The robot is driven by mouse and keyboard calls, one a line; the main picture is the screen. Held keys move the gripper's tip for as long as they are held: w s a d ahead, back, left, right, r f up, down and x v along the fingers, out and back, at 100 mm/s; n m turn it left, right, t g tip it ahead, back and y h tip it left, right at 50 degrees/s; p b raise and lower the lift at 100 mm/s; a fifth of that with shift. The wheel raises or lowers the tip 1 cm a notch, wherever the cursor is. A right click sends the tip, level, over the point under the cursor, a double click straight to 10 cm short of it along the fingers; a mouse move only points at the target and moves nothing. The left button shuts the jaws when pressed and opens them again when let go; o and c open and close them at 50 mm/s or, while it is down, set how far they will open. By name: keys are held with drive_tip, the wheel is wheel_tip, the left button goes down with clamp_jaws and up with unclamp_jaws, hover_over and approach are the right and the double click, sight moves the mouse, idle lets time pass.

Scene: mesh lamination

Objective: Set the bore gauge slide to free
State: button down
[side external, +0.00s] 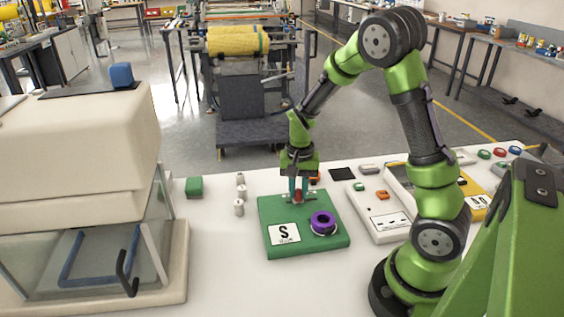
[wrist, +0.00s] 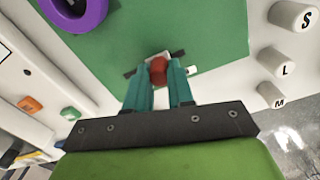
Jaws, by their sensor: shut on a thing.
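The green board (side external: 275,212) lies flat on the white table, with a white label marked S (side external: 284,233) and a purple ring (side external: 323,222) on it. The ring also shows in the wrist view (wrist: 88,14). A small red knob (wrist: 159,69) sits at the board's edge, over a pale plate and a dark slot that are partly hidden. My gripper (wrist: 160,76) points down at the board, its teal fingers closed around the red knob. In the side view my gripper (side external: 298,195) stands at the board's back edge. Any free mark is not readable.
Several white cylinders, among them ones marked S (wrist: 293,17) and L (wrist: 278,62), stand left of the board in the side view. A green block (side external: 194,187) is farther left. A white panel (side external: 372,212) with coloured buttons lies right. A beige machine (side external: 75,150) fills the left.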

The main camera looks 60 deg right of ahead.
drive_tip(key=s+d, duration=0.3)
drive_tip(key=shift+d, duration=0.1)
drive_tip(key=c, duration=1)
unclamp_jaws()
drive_tip(key=shift+r, duration=0.1)
drive_tip(key=shift+r, duration=0.2)
wheel_tip(320, 180, up, 16)
drive_tip(key=shift+r, duration=0.2)
